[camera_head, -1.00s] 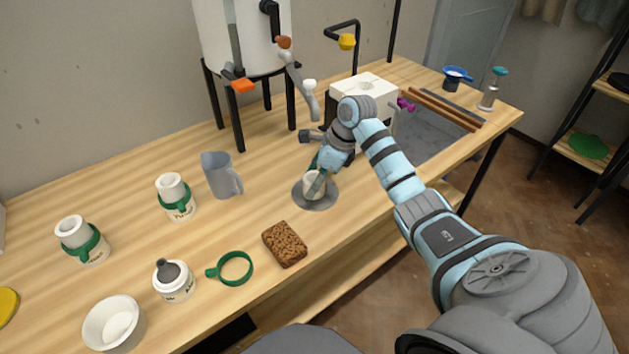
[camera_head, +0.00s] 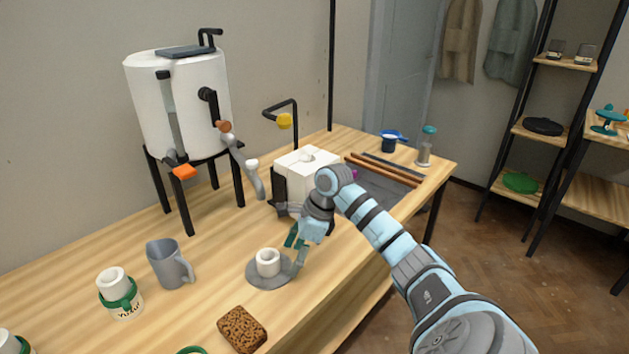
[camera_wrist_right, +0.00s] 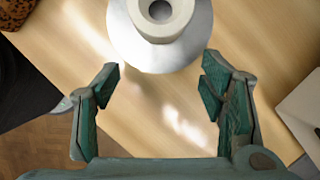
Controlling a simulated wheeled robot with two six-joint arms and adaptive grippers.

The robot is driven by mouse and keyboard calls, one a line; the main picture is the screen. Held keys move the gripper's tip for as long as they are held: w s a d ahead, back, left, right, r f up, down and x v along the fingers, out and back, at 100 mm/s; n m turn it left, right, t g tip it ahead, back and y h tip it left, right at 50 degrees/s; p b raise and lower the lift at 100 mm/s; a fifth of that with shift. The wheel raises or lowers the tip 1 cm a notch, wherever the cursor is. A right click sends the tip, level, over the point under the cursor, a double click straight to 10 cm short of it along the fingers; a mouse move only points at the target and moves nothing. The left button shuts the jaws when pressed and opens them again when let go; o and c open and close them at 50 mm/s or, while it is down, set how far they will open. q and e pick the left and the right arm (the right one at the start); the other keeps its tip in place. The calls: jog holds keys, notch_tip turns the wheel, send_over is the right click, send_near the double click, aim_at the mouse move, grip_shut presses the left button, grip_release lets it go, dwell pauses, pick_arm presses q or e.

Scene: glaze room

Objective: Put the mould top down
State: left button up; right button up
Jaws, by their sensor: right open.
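A white block (camera_head: 303,161) with a round hollow in its top, which looks like the mould, sits in a dark stand (camera_head: 279,188) behind my right gripper. I cannot make out a separate mould top. A small white hollow cylinder (camera_head: 268,262) stands upright on a round grey disc (camera_head: 256,280); both also show at the top of the right wrist view, the cylinder (camera_wrist_right: 160,22) and the disc (camera_wrist_right: 197,40). My right gripper (camera_head: 297,246) is open and empty just right of the disc. In the wrist view its fingers (camera_wrist_right: 162,84) are apart, with bare table between them. My left gripper is out of view.
A grey jug (camera_head: 168,267), a jar with a green band (camera_head: 120,297) and a brown sponge (camera_head: 242,329) stand to the left and front. A white tank (camera_head: 185,100) on black legs stands behind.

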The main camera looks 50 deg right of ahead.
jog(key=s+d, duration=0.4)
jog(key=shift+s+d, duration=0.1)
jog(key=shift+s, duration=0.1)
dwell(0.3)
